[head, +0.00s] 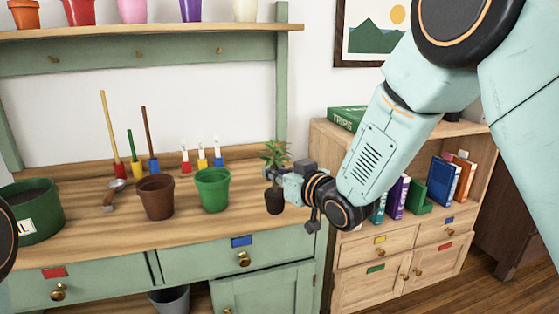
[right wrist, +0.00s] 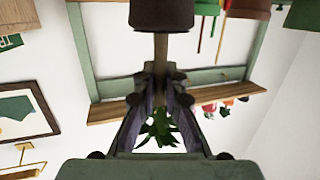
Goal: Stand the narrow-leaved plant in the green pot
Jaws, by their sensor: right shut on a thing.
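The narrow-leaved plant (head: 276,152) is upright in my right gripper (head: 277,175), with green leaves above the fingers and a dark root ball below. In the right wrist view, my right gripper (right wrist: 160,78) is shut on its stem, with the root ball (right wrist: 161,16) at the top and the leaves (right wrist: 158,128) beyond the fingers. The green pot (head: 212,190) stands upright on the wooden bench, to the left of the plant and apart from it. Its floor is hidden. My left gripper is not in view.
A brown pot (head: 155,197) stands just left of the green pot, with a scoop (head: 114,193) beside it. A large dark-green tub (head: 30,212) is at far left. Tall-handled tools (head: 136,168) and small coloured items (head: 202,160) stand behind. A bookcase (head: 400,238) is at right.

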